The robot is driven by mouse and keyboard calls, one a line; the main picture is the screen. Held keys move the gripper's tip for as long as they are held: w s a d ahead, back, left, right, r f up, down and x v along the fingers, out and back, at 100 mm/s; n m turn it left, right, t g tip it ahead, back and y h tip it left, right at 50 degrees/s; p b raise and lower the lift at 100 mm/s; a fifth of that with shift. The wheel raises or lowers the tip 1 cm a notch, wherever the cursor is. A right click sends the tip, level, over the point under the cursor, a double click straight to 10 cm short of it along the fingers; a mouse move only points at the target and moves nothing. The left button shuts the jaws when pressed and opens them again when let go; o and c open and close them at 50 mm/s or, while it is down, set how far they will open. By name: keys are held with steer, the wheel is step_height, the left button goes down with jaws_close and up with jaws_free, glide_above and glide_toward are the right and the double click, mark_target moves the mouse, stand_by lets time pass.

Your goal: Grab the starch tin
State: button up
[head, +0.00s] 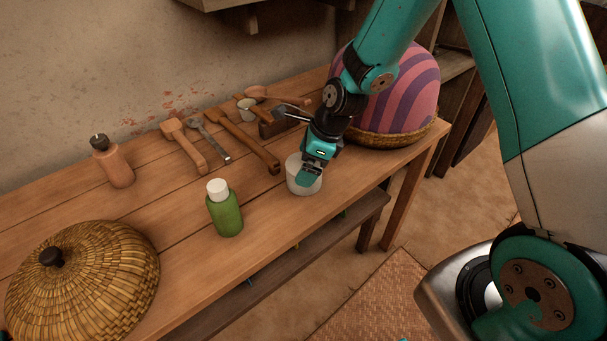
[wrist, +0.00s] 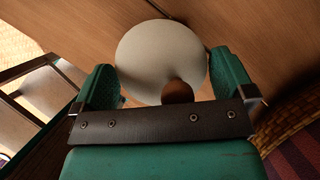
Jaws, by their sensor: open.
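A pale, round, short tin (head: 294,181), which I take for the starch tin, stands upright on the wooden table near its front edge. No label is readable. My gripper (head: 309,176) is over the tin from above, with its fingers pointing down. In the wrist view, the tin's round pale top (wrist: 158,50) shows between the two green fingers of the gripper (wrist: 165,82). The jaws are open, one finger on each side of the tin's near part. I cannot tell whether either finger touches it. A brown round spot shows at the tin's near edge.
A green bottle with a white cap (head: 225,209) stands left of the tin. A striped dome on a basket (head: 408,98) is close on the right. Wooden tools (head: 247,137) lie behind. A woven lid (head: 85,280) and wooden bottle (head: 112,163) are farther left.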

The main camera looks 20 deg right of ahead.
steer(key=shift+a+f, duration=0.1)
steer(key=shift+f, duration=0.3)
steer(key=c, duration=0.8)
steer(key=shift+r, duration=0.1)
